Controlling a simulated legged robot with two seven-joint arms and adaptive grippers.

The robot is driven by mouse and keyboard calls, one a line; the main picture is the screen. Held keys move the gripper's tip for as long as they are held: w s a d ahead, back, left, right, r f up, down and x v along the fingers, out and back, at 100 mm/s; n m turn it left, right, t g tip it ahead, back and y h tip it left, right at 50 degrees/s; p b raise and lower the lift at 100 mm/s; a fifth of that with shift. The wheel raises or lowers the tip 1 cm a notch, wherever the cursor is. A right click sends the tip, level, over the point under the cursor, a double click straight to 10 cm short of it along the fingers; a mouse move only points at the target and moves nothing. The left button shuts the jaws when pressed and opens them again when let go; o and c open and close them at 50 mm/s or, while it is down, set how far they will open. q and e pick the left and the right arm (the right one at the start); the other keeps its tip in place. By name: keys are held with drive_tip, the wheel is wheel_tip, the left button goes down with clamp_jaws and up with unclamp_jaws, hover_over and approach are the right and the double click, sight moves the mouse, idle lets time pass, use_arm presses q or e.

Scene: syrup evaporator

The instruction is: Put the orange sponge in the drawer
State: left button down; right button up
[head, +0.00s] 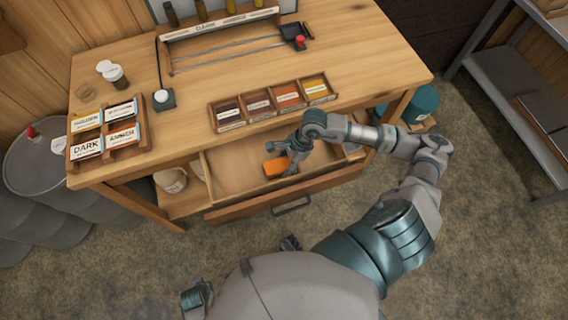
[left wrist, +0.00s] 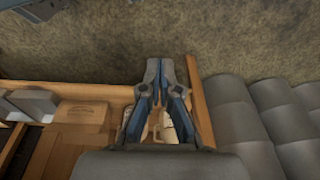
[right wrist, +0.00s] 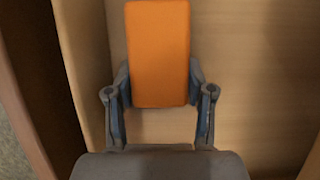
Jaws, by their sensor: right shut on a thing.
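The orange sponge (head: 275,167) is over the open drawer (head: 235,212) under the table, within its outline. My right gripper (head: 291,163) reaches down there and is shut on the sponge. In the right wrist view the sponge (right wrist: 158,55) stands between the two fingers (right wrist: 159,95), with pale wooden drawer surfaces around it. I cannot tell whether it touches the drawer bottom. In the left wrist view my left gripper (left wrist: 162,75) has its fingers together with nothing seen between them, beside a wooden edge.
On the table (head: 200,110) are a rack of labelled compartments (head: 272,105), a label holder (head: 105,130), a jar (head: 117,77) and a rail frame (head: 225,45). A grey barrel (head: 40,165) stands at left, a metal shelf (head: 510,90) at right. Floor in front is open.

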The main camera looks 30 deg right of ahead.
sight(287, 161)
drive_tip(key=shift+d+f, duration=0.1)
drive_tip(key=shift+f, duration=0.25)
drive_tip(key=shift+c, duration=0.6)
drive_tip(key=o, duration=1)
drive_tip(key=shift+a+r, duration=0.1)
drive_tip(key=shift+a, duration=0.2)
drive_tip(key=shift+c, duration=0.2)
drive_tip(key=shift+a+r, duration=0.1)
drive_tip(key=shift+a, duration=0.35)
drive_tip(key=shift+d+r, duration=0.25)
drive_tip(key=shift+r, duration=0.1)
drive_tip(key=v, duration=0.2)
drive_tip(key=d+v, duration=0.1)
drive_tip(key=v, duration=0.2)
drive_tip(key=shift+f+p, duration=0.15)
drive_tip(key=shift+p, duration=0.15)
use_arm(q)
drive_tip(key=shift+s+a+f, duration=0.2)
drive_tip(key=shift+f, duration=0.35)
drive_tip(key=shift+s+a+f, duration=0.2)
drive_tip(key=shift+f, duration=0.35)
use_arm(e)
drive_tip(key=v, duration=0.6)
drive_tip(key=shift+a+r, duration=0.25)
drive_tip(key=shift+a, duration=0.1)
